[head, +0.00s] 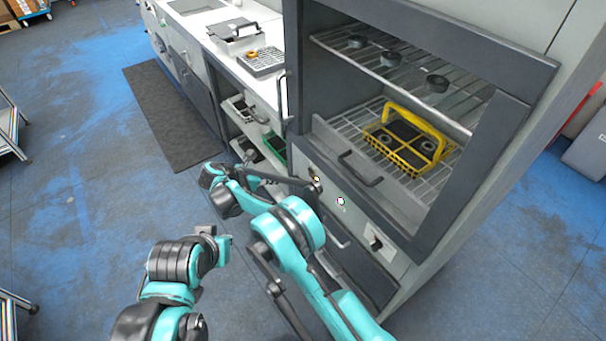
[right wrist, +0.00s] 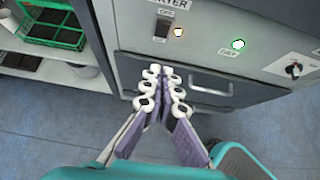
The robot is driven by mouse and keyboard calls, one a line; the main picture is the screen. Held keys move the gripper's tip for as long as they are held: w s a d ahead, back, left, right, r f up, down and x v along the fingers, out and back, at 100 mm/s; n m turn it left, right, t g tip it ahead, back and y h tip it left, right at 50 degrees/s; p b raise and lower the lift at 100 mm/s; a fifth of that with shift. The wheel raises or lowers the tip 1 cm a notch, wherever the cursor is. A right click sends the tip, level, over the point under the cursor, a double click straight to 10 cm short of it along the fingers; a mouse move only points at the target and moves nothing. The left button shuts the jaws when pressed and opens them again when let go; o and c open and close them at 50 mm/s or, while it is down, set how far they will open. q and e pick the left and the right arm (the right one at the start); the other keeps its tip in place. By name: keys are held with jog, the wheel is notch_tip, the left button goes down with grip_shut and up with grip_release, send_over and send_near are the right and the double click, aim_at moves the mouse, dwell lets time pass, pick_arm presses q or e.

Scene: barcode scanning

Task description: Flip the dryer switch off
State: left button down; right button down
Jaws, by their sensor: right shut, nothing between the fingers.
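The dryer (head: 345,130) is the tall grey cabinet with an open front. In the head view the switch is mostly hidden by my right arm. My right gripper (right wrist: 161,76) is shut and empty, its white-tipped fingers together, pointing at the panel and appearing just below the switch; contact cannot be told. In the head view my left gripper (head: 212,238) is at lower left, away from the dryer; its fingers are unclear.
A yellow basket (head: 430,155) sits on a wire rack inside the dryer. A drawer handle (right wrist: 208,90) is below the panel. Open floor lies to the left.

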jog(key=b, duration=0.5)
send_near(310, 174)
jog(key=x, duration=0.5)
jog(key=shift+w+d+f, duration=0.1)
jog(key=shift+d+f, duration=0.15)
jog(key=shift+d, duration=0.05)
